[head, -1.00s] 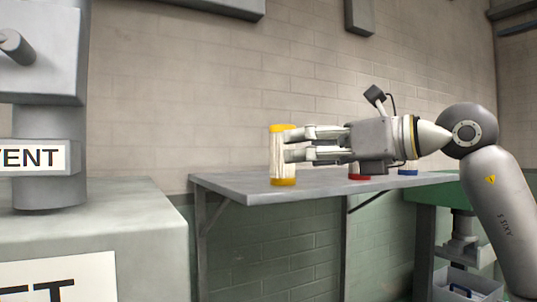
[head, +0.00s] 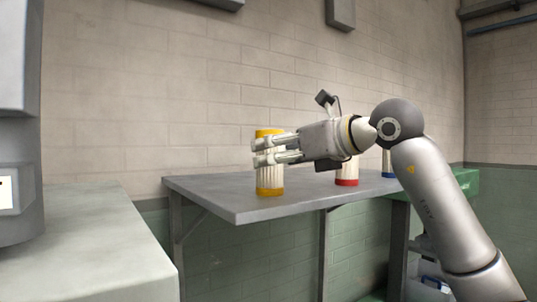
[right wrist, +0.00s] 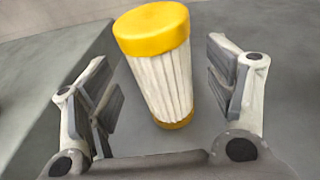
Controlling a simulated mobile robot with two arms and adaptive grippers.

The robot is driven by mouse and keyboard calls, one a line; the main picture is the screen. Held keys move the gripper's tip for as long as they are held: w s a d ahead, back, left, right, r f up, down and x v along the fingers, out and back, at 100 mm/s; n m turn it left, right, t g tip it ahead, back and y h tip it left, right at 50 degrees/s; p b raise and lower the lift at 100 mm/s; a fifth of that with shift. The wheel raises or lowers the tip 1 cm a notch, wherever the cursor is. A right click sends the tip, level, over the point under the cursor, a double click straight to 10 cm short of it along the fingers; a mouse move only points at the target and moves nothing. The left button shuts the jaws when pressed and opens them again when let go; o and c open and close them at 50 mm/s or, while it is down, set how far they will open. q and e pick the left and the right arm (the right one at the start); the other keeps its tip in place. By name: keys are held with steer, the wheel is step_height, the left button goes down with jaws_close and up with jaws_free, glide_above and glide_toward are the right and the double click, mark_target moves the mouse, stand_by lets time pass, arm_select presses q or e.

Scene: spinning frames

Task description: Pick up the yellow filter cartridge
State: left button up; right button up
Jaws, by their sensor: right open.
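The yellow filter cartridge (head: 269,180) stands upright on the grey shelf table (head: 240,207) near its left part. It has yellow caps and a white pleated body. My right gripper (head: 262,150) is level with its upper half and partly covers it in the head view. In the right wrist view the cartridge (right wrist: 160,75) stands between the two open fingers of my right gripper (right wrist: 165,95), with gaps on both sides. The jaws are not closed on it. My left gripper is not in view.
A red-capped cartridge (head: 346,177) and a blue-capped one (head: 388,165) stand further right on the table, partly behind my right arm. A pale block (head: 95,235) fills the lower left. A brick wall (head: 150,90) rises behind the table.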

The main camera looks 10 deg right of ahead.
steer(key=shift+p+x, duration=0.55)
steer(key=shift+x, duration=0.3)
steer(key=shift+w+a+f, duration=0.15)
steer(key=shift+w+a, duration=0.05)
steer(key=shift+w, duration=0.35)
steer(key=shift+a, duration=0.1)
steer(key=shift+c, duration=0.5)
steer(key=shift+s, duration=0.1)
steer(key=c, duration=1)
steer(key=shift+c, duration=0.5)
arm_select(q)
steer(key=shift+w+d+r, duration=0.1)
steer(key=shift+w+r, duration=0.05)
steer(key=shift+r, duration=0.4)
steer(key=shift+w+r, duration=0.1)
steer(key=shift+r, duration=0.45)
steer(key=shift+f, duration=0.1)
